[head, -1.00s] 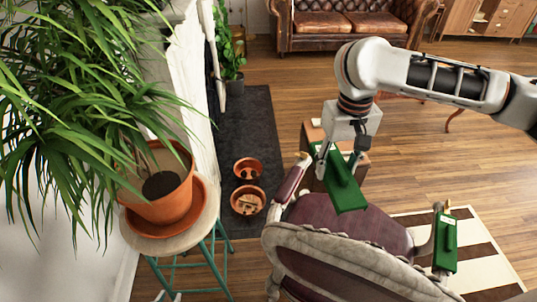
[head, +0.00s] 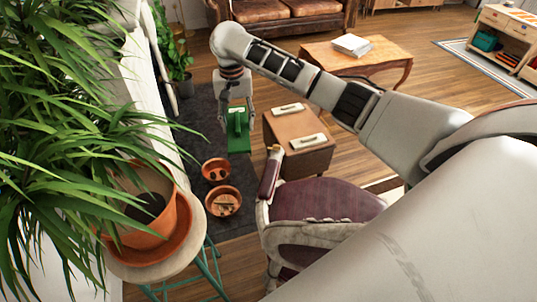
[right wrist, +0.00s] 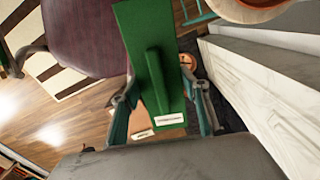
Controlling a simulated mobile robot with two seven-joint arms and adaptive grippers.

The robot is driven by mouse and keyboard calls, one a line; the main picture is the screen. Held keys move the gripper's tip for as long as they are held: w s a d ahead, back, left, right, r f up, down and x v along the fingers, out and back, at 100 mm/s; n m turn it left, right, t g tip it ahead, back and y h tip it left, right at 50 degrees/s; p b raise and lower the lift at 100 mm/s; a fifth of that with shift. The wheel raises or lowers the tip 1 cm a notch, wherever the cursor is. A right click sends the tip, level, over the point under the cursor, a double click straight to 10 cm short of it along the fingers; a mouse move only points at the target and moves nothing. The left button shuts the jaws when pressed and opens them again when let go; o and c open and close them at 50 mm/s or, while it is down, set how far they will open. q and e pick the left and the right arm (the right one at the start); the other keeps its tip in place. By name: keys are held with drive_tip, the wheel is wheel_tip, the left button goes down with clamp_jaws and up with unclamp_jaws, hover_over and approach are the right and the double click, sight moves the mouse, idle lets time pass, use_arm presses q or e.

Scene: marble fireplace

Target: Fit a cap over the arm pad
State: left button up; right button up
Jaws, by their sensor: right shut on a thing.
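A green cap (head: 238,140), a flat plate with a raised rib and a small white label, hangs from my right gripper (head: 236,108). In the right wrist view the cap (right wrist: 140,25) has its rib between the fingers of the right gripper (right wrist: 160,105), which is shut on it. The armchair has a dark red seat (head: 325,198) and a pale carved frame. Its left arm pad (head: 270,178), dark red, is bare. The cap is apart from this pad, left of and beyond it. The chair's right arm is hidden behind my right arm. My left gripper is out of view.
A wooden cabinet (head: 295,160) with pale handle-like pieces on top stands beyond the chair. Terracotta bowls (head: 222,202) sit on the dark rug. A potted plant (head: 150,215) on a stool fills the left, beside the white fireplace. A coffee table (head: 385,62) stands farther back.

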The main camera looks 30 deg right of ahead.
drive_tip(key=d+f+m, duration=0.2)
drive_tip(key=d+f, duration=0.3)
drive_tip(key=f, duration=0.3)
drive_tip(key=m, duration=0.2)
approach(269, 175)
drive_tip(key=shift+d+f, duration=0.1)
drive_tip(key=shift+f, duration=3.9)
drive_tip(key=o, duration=1.2)
wheel_tip(269, 175, up, 12)
drive_tip(key=shift+f, duration=0.1)
